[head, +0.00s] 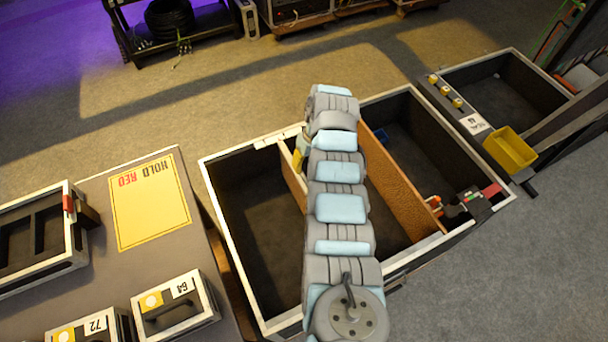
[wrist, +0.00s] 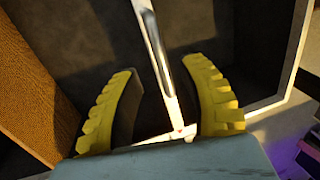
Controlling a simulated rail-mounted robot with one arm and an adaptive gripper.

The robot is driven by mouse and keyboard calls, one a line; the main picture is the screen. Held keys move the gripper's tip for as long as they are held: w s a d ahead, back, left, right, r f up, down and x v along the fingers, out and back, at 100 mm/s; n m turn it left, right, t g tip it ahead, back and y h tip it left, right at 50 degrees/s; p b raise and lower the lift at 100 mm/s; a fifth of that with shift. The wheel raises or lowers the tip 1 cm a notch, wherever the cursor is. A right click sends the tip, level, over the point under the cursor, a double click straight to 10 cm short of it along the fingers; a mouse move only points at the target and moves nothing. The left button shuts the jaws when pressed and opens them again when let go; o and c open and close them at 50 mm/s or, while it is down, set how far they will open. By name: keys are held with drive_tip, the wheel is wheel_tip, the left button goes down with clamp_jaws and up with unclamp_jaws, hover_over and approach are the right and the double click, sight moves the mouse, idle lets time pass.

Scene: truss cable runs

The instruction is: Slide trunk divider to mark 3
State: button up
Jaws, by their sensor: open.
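The open trunk (head: 250,285) has a dark inside and a light metal rim. A thin divider (head: 292,180) shows left of my arm, partly hidden by it. A second, brown divider (head: 400,190) stands farther right; its brown face is at the left of the wrist view (wrist: 30,90). My gripper (head: 300,157) is over the thin divider's far end, mostly hidden by my arm. In the wrist view my gripper (wrist: 160,68) is open, with its yellow fingers on either side of the divider's pale top edge (wrist: 158,60). Gaps show on both sides. I cannot read any marks.
Left of the trunk is a case top with a yellow HOLD RED sheet (head: 150,203) and numbered boxes (head: 178,305). A yellow bin (head: 510,150) is at the right. A small blue item (head: 381,135) lies in the right compartment. The left compartment looks empty.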

sight(304, 175)
drive_tip(key=shift+s+a+f+b, duration=0.1)
drive_tip(key=shift+a+f+b, duration=0.05)
drive_tip(key=shift+f, duration=0.6)
drive_tip(key=shift+s+a+f+b, duration=0.1)
drive_tip(key=shift+a+f+b, duration=0.05)
drive_tip(key=shift+f, duration=0.65)
drive_tip(key=shift+s+a+f+b, duration=0.1)
drive_tip(key=shift+a+f+b, duration=0.05)
drive_tip(key=shift+f, duration=0.6)
drive_tip(key=shift+w, duration=0.1)
clamp_jaws()
